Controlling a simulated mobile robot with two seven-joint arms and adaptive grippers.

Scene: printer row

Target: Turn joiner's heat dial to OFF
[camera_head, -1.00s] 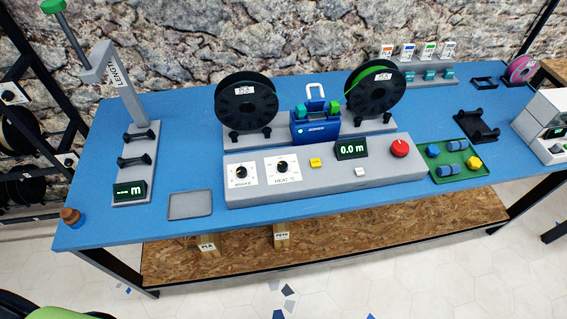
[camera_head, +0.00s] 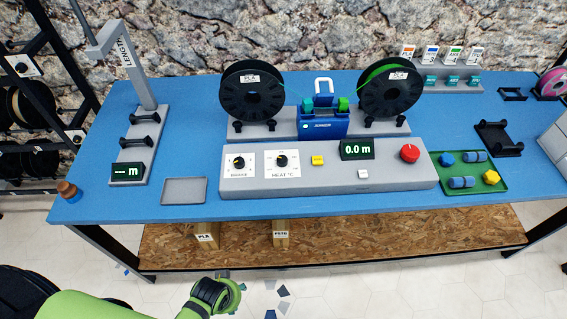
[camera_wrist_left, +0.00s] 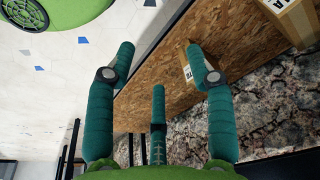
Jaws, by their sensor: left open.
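The joiner's heat dial (camera_head: 282,162) is a black knob on a white plate labelled HEAT °C, on the grey console (camera_head: 330,182) in the head view. Its exact setting is too small to read. The blue joiner (camera_head: 322,125) stands behind the console between two black spools. My left arm shows at the bottom of the head view, low in front of the table and well short of the dial. In the left wrist view my left gripper (camera_wrist_left: 160,60) is open and empty, its teal fingers spread before the lower wooden shelf. My right gripper is not in view.
Another dial (camera_head: 239,163) sits left of the heat dial. A yellow button (camera_head: 317,160), a display (camera_head: 357,149) reading 0.0 m and a red knob (camera_head: 409,153) are to its right. A grey tray (camera_head: 184,191) lies left of the console. The blue table's front edge lies between my arm and the console.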

